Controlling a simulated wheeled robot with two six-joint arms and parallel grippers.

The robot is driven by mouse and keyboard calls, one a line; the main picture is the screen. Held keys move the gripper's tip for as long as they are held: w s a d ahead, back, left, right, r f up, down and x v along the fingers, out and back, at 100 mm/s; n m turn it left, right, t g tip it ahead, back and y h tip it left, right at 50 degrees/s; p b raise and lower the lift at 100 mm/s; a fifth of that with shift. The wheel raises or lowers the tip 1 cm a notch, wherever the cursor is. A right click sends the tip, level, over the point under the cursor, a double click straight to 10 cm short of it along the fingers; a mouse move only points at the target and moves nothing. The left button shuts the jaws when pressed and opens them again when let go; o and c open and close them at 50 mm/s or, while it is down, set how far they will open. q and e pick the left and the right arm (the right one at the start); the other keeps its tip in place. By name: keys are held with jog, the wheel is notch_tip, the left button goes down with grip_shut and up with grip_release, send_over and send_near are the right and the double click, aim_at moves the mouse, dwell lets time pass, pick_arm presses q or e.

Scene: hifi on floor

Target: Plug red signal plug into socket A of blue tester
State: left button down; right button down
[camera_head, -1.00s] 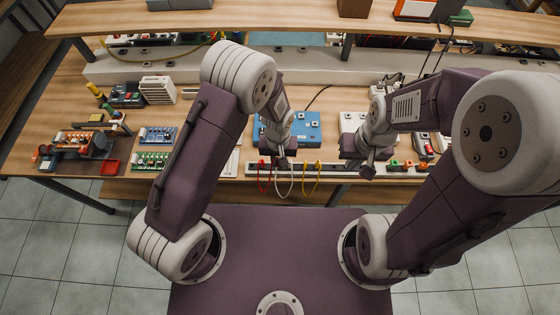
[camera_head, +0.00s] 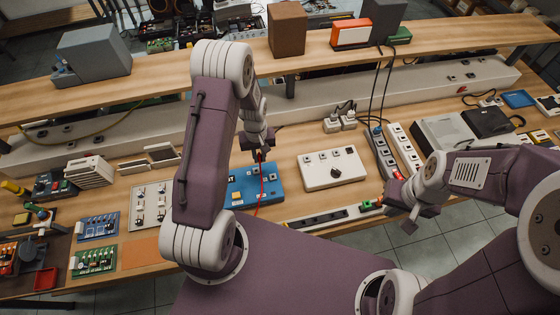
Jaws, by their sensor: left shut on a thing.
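The blue tester (camera_head: 238,198) lies on the workbench just right of my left arm, which hides its left part. My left gripper (camera_head: 260,153) points down over the tester's back part and is shut on the red signal plug (camera_head: 261,159). The plug's red cable (camera_head: 261,190) hangs down across the tester's top to its front edge. Socket A cannot be made out, and whether the plug touches the tester cannot be told. My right gripper (camera_head: 408,228) is at the bench's front edge, well right of the tester; its fingers are too small to read.
A white box with a black knob (camera_head: 335,168) stands right of the tester. A white rail with dark slots (camera_head: 325,217) runs along the front edge. Power strips (camera_head: 402,147) lie further right. A raised shelf (camera_head: 300,65) crosses behind.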

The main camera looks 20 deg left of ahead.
pick_arm(q)
jog(key=shift+s+a+f+n+b, duration=0.15)
jog(key=shift+a+f+b, duration=0.2)
jog(key=shift+a+f, duration=0.1)
jog(key=shift+s+a+f+n+b, duration=0.15)
jog(key=shift+a+f+b, duration=0.2)
jog(key=shift+a+f, duration=0.1)
notch_tip(320, 180, down, 3)
jog(key=b, duration=0.2)
jog(key=shift+b, duration=0.3)
jog(key=shift+f, duration=0.1)
jog(key=shift+f+b, duration=0.6)
jog(key=shift+f, duration=0.4)
dwell(2.3)
jog(key=c, duration=1.3)
grip_release()
